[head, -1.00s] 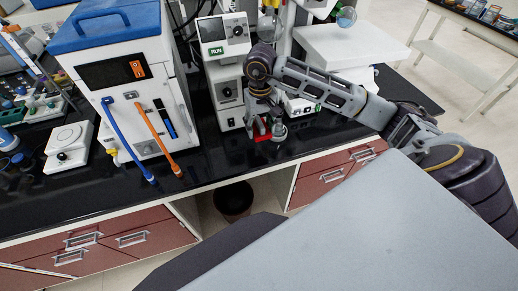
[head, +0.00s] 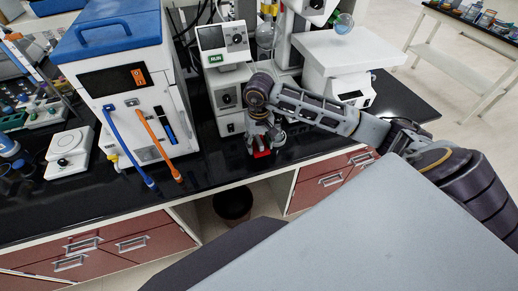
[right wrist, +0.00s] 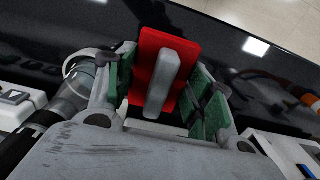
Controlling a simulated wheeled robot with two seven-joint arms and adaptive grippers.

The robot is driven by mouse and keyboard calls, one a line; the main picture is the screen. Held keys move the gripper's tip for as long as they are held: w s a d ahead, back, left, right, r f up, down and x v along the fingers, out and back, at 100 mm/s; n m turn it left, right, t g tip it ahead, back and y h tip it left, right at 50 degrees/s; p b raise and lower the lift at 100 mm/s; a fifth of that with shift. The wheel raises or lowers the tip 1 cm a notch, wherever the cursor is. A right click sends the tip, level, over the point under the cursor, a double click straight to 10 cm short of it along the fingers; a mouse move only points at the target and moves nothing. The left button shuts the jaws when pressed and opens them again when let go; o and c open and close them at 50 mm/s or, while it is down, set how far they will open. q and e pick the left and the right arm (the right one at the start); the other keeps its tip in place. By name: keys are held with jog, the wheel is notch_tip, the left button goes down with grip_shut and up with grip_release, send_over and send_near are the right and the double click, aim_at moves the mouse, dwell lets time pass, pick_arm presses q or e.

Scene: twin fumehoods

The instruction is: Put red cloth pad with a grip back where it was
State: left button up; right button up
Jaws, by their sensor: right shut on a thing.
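The red cloth pad (head: 262,153) is in my right gripper (head: 264,140), over the black bench near its front edge in the head view. In the right wrist view the red pad (right wrist: 188,50) lies flat with its grey grip (right wrist: 163,85) pointing toward the camera. The green-lined fingers of my right gripper (right wrist: 166,92) stand on either side of the pad and are shut on it. I cannot tell whether the pad touches the bench top. My left gripper is not in view.
A white instrument with a screen (head: 224,42) stands just behind the gripper. A white box with a blue lid (head: 118,75) is to the left, with a small white device (head: 69,152) beyond it. A white platform instrument (head: 345,55) stands at the right. The bench front is clear.

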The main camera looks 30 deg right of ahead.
aim_at(259, 150)
jog(key=shift+f, duration=0.2)
jog(key=shift+f+p, duration=0.35)
jog(key=shift+f, duration=1.55)
jog(key=shift+f, duration=0.15)
jog(key=o, duration=1)
jog(key=shift+r, duration=0.2)
